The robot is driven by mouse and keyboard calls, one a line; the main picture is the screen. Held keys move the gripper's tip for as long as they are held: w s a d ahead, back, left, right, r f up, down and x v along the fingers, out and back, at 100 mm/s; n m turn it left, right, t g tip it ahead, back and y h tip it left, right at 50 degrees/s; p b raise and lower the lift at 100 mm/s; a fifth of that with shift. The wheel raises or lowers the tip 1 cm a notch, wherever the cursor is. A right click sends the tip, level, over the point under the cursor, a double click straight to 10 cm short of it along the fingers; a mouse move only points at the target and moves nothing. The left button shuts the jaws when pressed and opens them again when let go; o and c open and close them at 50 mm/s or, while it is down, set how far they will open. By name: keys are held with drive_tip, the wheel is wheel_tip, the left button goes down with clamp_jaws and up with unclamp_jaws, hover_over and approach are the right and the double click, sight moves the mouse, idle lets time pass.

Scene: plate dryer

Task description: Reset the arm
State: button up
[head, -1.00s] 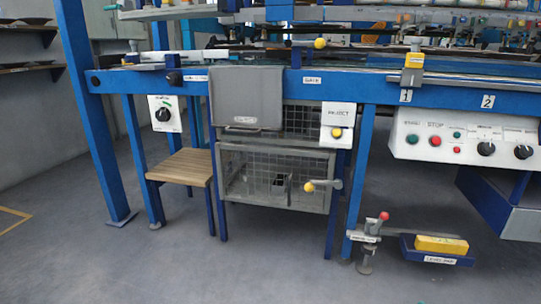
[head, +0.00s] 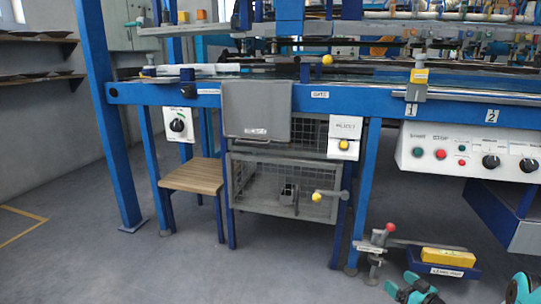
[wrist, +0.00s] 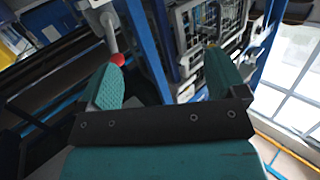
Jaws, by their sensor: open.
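My gripper (wrist: 165,82) shows in the wrist view with its two teal fingers spread wide apart and nothing between them. The view past the fingers is tilted. Teal parts of my arm show at the bottom right corner of the head view. They are near the red-knobbed lever (head: 390,228) and the blue tray (head: 445,270) holding a yellow block (head: 447,257), apart from them in the picture.
A blue-framed machine (head: 330,97) fills the middle and right. Below it are a wire cage (head: 285,185), a wooden stool (head: 193,176) and a white control panel (head: 470,150) with buttons and knobs. The grey floor (head: 200,270) in front is clear.

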drive_tip(key=w+a+r+n+g+y+p, duration=0.1)
drive_tip(key=w+a+r+n+g+y, duration=0.15)
drive_tip(key=a+r, duration=0.5)
drive_tip(key=w+a+r+n+g+y+p, duration=0.1)
drive_tip(key=w+a+r+g, duration=0.2)
drive_tip(key=r, duration=0.8)
drive_tip(key=s+a+r+g+p, duration=0.1)
drive_tip(key=s+a+r+g, duration=0.2)
drive_tip(key=s+a+r, duration=0.35)
drive_tip(key=s+a+r+g+p, duration=0.1)
drive_tip(key=s+a+r+g, duration=0.15)
drive_tip(key=a+r, duration=0.55)
drive_tip(key=s+a+r+g+h+p, duration=0.1)
drive_tip(key=s+a+r+g+h, duration=0.2)
drive_tip(key=s+r, duration=0.9)
drive_tip(key=s+d+r+g+h+p, duration=0.1)
drive_tip(key=s+r+h+p, duration=0.15)
drive_tip(key=s, duration=1.95)
wheel_tip(320, 180, up, 38)
drive_tip(key=p, duration=3.7)
drive_tip(key=shift+s+d+h+p, duration=0.15)
drive_tip(key=shift+s+h+p, duration=0.15)
drive_tip(key=shift+s, duration=0.05)
